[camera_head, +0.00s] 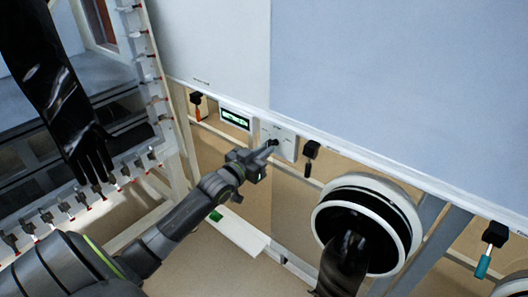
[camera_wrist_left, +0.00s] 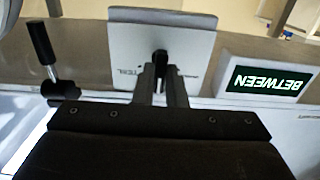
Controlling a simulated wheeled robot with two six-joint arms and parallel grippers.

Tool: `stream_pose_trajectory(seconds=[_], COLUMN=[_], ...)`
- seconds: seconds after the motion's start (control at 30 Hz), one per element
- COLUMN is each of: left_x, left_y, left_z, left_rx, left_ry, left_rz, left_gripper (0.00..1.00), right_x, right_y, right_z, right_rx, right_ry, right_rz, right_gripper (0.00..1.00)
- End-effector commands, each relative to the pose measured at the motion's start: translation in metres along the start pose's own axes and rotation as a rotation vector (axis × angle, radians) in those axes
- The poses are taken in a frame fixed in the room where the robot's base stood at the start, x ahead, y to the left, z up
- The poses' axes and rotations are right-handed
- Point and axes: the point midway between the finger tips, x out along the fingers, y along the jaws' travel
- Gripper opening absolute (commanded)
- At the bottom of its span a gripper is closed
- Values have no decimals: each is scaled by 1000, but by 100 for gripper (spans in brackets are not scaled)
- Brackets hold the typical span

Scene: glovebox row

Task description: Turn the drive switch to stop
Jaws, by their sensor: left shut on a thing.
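The drive switch is a small black knob (camera_head: 273,143) on a pale square plate (camera_head: 286,149) fixed to the front of the cabinet. In the left wrist view the knob (camera_wrist_left: 160,60) stands at the lower middle of its plate (camera_wrist_left: 130,40). My left gripper (camera_head: 270,149) reaches it from the lower left. Its two fingers (camera_wrist_left: 160,78) are shut on the knob, one on each side. A display (camera_head: 236,118) beside the plate reads BETWEEN, upside down in the left wrist view (camera_wrist_left: 268,80). My right gripper is not in view.
A black-handled clamp (camera_head: 310,157) stands close right of the plate, and an orange-handled one (camera_head: 197,105) to the left. A round glove port (camera_head: 408,205) with a black glove is at lower right. A black glove (camera_head: 55,90) hangs at upper left.

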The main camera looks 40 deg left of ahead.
Motion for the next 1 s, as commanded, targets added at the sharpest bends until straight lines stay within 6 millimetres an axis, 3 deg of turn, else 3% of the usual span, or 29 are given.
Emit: stream_pose_trajectory(seconds=[0.2, 0.23, 0.37, 0.73, 1.0], left_x=[0, 0, 0, -3, -32], left_y=[0, 0, 0, 0, 0], left_z=[1, 1, 1, 0, -1], left_rx=[-1, -1, -1, -1, 0], left_ry=[-2, -3, -2, -1, -4], left_rz=[-1, -1, -1, 0, 0], left_gripper=[0, 15, 32, 33, 33], right_x=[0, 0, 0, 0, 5], right_y=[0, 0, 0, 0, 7], right_z=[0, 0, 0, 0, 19], right_rx=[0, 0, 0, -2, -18], right_ry=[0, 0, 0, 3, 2], right_rz=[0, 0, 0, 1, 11], right_gripper=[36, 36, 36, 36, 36])
